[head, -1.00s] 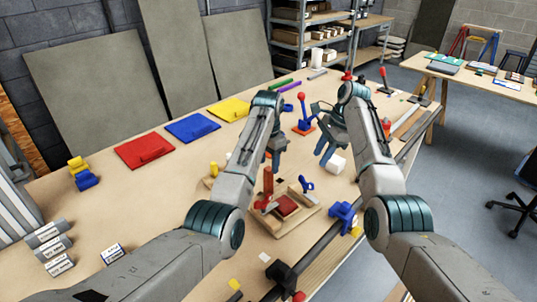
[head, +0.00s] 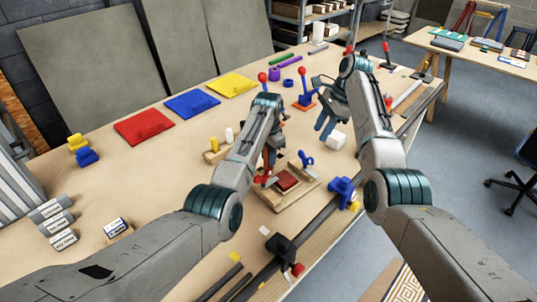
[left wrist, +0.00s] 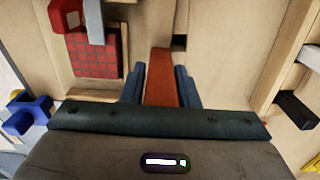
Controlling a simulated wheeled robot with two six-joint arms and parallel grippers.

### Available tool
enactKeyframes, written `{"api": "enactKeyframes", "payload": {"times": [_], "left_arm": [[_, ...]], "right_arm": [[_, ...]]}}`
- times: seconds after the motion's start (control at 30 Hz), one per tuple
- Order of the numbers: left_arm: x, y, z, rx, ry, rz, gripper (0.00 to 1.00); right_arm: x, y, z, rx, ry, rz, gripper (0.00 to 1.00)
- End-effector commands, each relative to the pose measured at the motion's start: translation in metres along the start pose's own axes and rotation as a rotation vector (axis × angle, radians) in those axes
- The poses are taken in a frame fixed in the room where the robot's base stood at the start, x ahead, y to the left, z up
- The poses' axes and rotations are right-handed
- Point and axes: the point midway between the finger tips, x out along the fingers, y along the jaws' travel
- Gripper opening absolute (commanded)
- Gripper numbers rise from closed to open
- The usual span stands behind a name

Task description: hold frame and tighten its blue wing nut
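The wooden frame (head: 268,202) lies on the workbench with a red tile (head: 288,179) in it. Its blue wing nut (head: 306,159) stands at the frame's far side, apart from both grippers. My left gripper (head: 268,162) is down at the frame's left side, around a red upright bar. In the left wrist view the red bar (left wrist: 158,75) is between its two fingers, close to both; whether they press on it I cannot tell. The red tile (left wrist: 93,52) is beside it there. My right gripper (head: 322,108) is open and empty, above the bench beyond the frame.
A blue part (head: 342,190) is right of the frame, and a white block (head: 336,140) is beyond it. A black clamp (head: 282,247) is at the bench's front edge. Red (head: 145,127), blue (head: 192,103) and yellow (head: 231,85) panels lie at the back left.

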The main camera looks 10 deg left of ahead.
Motion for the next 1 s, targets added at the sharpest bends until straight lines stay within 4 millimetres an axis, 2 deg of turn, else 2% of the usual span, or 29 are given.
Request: {"api": "enactKeyframes", "payload": {"times": [0.03,0.13,0.23,0.37,0.47,0.73,1.0], "left_arm": [[0.000,0.000,0.000,0.000,0.000,0.000,0.18],[0.000,0.000,0.000,0.000,0.000,0.000,0.00],[0.000,0.000,0.000,0.000,0.000,0.000,0.00],[0.000,0.000,0.000,0.000,0.000,0.000,0.00],[0.000,0.000,0.000,0.000,0.000,0.000,0.00],[-0.001,0.000,0.000,0.000,0.001,0.000,0.00],[-0.001,0.000,0.000,0.000,0.001,-0.001,0.00]], "right_arm": [[0.000,0.000,0.000,0.000,0.000,0.000,0.36],[0.000,0.000,0.000,0.000,0.000,0.000,0.36],[0.000,0.000,0.000,-0.001,0.000,0.000,0.31],[0.004,0.000,-0.002,-0.037,-0.008,-0.016,0.31],[0.013,-0.001,-0.006,-0.130,-0.022,-0.058,0.31],[0.044,0.000,-0.022,-0.599,-0.027,-0.293,0.31],[0.062,0.014,-0.033,-1.088,0.107,-0.547,0.31]]}}
